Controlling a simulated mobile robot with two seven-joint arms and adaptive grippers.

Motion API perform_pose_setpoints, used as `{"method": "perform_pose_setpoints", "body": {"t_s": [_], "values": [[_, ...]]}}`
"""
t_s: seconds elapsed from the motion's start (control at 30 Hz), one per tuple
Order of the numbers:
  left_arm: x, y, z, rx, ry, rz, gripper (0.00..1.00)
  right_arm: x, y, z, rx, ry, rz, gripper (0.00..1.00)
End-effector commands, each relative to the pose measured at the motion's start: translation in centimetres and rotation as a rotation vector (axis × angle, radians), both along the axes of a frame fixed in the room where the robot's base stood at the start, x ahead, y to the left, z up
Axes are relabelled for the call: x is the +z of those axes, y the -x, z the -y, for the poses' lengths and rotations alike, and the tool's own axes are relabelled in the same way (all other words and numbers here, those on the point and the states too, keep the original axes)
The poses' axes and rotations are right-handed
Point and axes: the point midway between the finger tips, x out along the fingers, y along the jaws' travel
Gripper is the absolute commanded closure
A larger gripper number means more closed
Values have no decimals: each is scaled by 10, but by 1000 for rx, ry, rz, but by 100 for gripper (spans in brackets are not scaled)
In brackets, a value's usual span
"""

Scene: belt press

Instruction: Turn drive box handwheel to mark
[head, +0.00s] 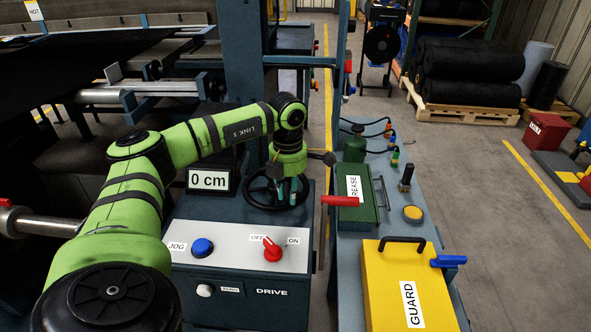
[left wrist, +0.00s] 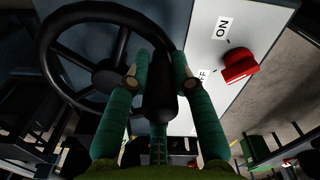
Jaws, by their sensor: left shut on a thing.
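The drive box (head: 240,290) stands in front of me with a black handwheel (head: 258,196) on its top. A small display (head: 208,179) left of the wheel reads 0 cm. My left gripper (head: 287,190) reaches down over the right side of the wheel. In the left wrist view the wheel (left wrist: 45,50) fills the upper left, and my left gripper (left wrist: 158,85) is shut on the dark handle knob (left wrist: 160,95) at its rim. No mark on the wheel can be made out. My right gripper is not in view.
The box front has a blue JOG button (head: 202,247) and a red OFF/ON switch (head: 272,249); the switch (left wrist: 238,66) lies close right of the gripper. A red lever (head: 338,201), a green grease box (head: 362,199) and a yellow guard (head: 400,290) stand to the right.

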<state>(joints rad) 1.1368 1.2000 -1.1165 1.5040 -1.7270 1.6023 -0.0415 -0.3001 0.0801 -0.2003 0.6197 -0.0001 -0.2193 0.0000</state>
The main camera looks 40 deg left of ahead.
Motion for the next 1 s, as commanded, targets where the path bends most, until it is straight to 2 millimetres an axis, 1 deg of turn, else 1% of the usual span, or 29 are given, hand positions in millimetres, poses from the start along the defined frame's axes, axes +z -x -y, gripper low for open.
{"method": "perform_pose_setpoints", "body": {"t_s": [0.03, 0.1, 0.5, 0.73, 1.0], "values": [[-3, 7, -2, -44, -1, -12, 100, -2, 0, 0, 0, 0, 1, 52], [-3, 12, -4, -110, -1, -13, 100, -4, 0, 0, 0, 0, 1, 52], [-3, 31, -17, -431, 0, -14, 100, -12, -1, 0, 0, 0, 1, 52], [-2, 36, -23, -540, -1, -14, 100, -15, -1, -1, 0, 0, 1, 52], [-2, 38, -27, -591, -2, -14, 100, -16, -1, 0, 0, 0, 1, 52]]}}
